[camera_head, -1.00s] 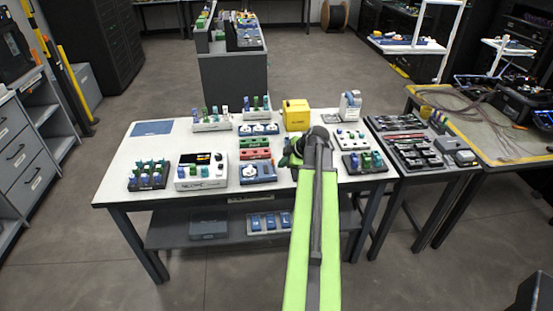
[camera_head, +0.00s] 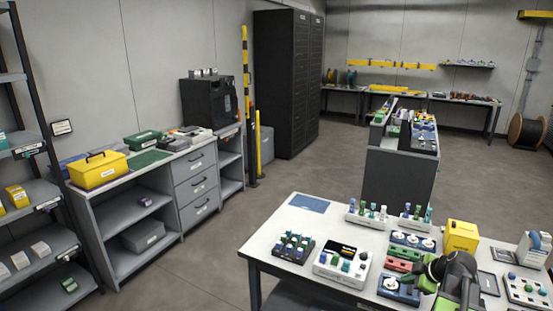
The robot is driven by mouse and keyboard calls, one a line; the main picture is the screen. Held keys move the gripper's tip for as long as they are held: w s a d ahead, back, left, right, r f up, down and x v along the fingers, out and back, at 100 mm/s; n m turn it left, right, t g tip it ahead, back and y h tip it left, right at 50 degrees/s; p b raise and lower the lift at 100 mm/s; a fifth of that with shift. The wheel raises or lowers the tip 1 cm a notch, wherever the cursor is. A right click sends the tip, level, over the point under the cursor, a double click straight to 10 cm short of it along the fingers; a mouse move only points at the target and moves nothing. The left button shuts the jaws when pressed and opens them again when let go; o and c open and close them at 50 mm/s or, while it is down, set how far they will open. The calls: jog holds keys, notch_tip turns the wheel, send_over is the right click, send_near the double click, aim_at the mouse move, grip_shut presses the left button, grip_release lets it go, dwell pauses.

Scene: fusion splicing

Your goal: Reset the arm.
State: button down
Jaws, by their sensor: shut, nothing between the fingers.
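My arm (camera_head: 456,280), in green and dark grey, enters at the bottom right and reaches over the white work table (camera_head: 262,236). My gripper (camera_head: 427,284) is at its far end, low over the table beside the red and blue modules. It is shut with nothing held. It is small and dark here, and my arm's rounded joint partly hides it.
Near the gripper are a yellow box (camera_head: 461,236), a blue module (camera_head: 398,290) and a white device (camera_head: 343,262). A grey cabinet (camera_head: 198,178) bears a yellow toolbox (camera_head: 98,170) at left. Open floor (camera_head: 215,262) lies between cabinet and table.

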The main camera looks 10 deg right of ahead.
jog(key=w+a+f+n+g+y, duration=0.1)
jog(key=w+a, duration=0.2)
jog(key=a, duration=0.9)
jog(key=w+a+f+n+g, duration=0.1)
jog(key=w+a+g, duration=0.1)
jog(key=a, duration=0.9)
jog(key=w+a+f+n+g+y, duration=0.1)
jog(key=w+a+n, duration=0.15)
jog(key=a, duration=0.95)
jog(key=s+a+f+m+g, duration=0.1)
jog(key=s+a+m+g, duration=0.2)
jog(key=a, duration=0.5)
jog(key=shift+s+d+f+m+h, duration=0.15)
jog(key=shift+s+d+m+h, duration=0.5)
jog(key=shift+m, duration=1.35)
jog(key=shift+s+d+f+m+h, duration=0.1)
jog(key=shift+s+d+m+h, duration=0.2)
jog(key=shift+s+m, duration=1.25)
jog(key=shift+s+d+f+m+h, duration=0.15)
jog(key=shift+s+d+m+h, duration=0.3)
jog(key=shift+m, duration=2.05)
jog(key=shift+w+a, duration=0.15)
jog(key=shift+w, duration=0.05)
